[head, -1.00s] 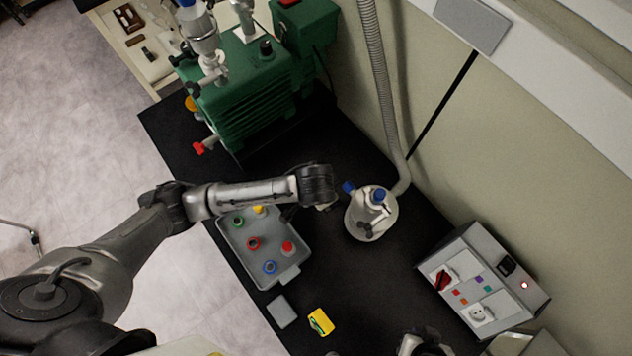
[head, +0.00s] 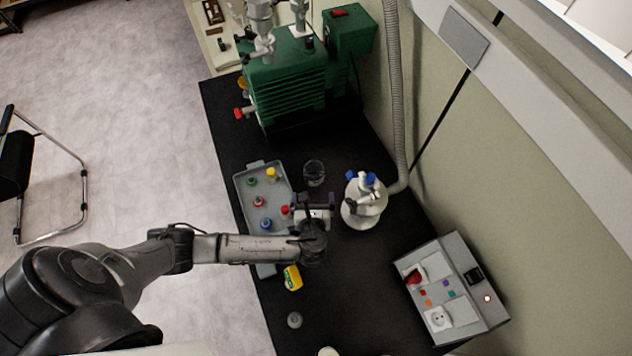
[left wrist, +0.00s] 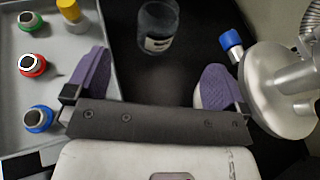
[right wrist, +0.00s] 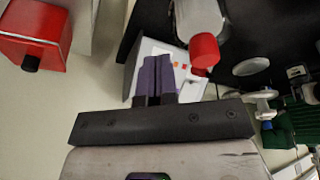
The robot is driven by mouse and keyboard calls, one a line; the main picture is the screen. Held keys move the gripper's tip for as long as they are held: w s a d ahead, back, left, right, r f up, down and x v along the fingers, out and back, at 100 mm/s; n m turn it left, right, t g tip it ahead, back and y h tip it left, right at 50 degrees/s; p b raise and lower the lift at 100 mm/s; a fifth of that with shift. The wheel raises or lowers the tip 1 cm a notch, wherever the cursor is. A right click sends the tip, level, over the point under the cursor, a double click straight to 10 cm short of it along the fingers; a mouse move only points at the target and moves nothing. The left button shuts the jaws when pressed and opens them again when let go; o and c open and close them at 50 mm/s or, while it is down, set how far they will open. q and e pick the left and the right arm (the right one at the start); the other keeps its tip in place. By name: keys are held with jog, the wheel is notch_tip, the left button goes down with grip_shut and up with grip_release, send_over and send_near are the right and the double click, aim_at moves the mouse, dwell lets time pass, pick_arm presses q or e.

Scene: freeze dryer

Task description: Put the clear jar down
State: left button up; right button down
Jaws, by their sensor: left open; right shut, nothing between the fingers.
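The clear jar (head: 314,172) stands upright on the black bench, between the grey tray and the round white flask. It also shows in the left wrist view (left wrist: 158,27), with a pale label on its side. My left gripper (head: 317,200) is open and empty just on the near side of the jar. Its purple fingers (left wrist: 157,72) are spread wide, and the jar is beyond them, apart from both. My right gripper (right wrist: 158,78) is shut and empty in the right wrist view, in front of a white box with coloured buttons.
The grey tray (head: 246,193) with several coloured-cap vials lies left of my left gripper. The white flask (head: 352,213) with blue caps stands close on the right. A green pump (head: 290,85) is behind. A yellow item (head: 292,278) and a control box (head: 462,290) are nearer.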

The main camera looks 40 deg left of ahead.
aim_at(314, 173)
pick_arm(q)
jog(key=x, duration=0.7)
jog(key=shift+w+a+b, duration=0.25)
jog(key=shift+w+b, duration=0.05)
jog(key=shift+b, duration=0.05)
jog(key=shift+b+x, duration=0.35)
jog(key=shift+x, duration=2.65)
jog(key=c, duration=1)
